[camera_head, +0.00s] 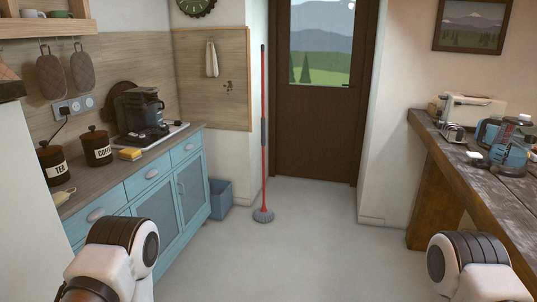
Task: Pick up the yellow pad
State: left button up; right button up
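The yellow pad (130,154) is a small yellow block with a darker underside. It lies on the wooden countertop (87,179) of the blue cabinet at the left, near the counter's front edge. It is right of the canister marked COFFEE and in front of the coffee maker's tray. Only upper links of my two arms show, at the lower left and lower right. Neither gripper is in view, and nothing visible of my arms touches the pad.
A TEA canister (55,165), a COFFEE canister (97,147) and a coffee maker (139,110) stand around the pad. A blue bin (220,199) and a red-handled mop (264,140) stand beyond the cabinet. A wooden table (476,180) is at right. The middle floor is clear.

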aim_at(132, 154)
jog(key=i+u, duration=0.1)
jog(key=i, duration=0.55)
jog(key=i+l+u, duration=0.1)
jog(key=i, duration=0.55)
jog(key=i+l+u, duration=0.1)
jog(key=i+l, duration=0.15)
jog(key=i, duration=0.4)
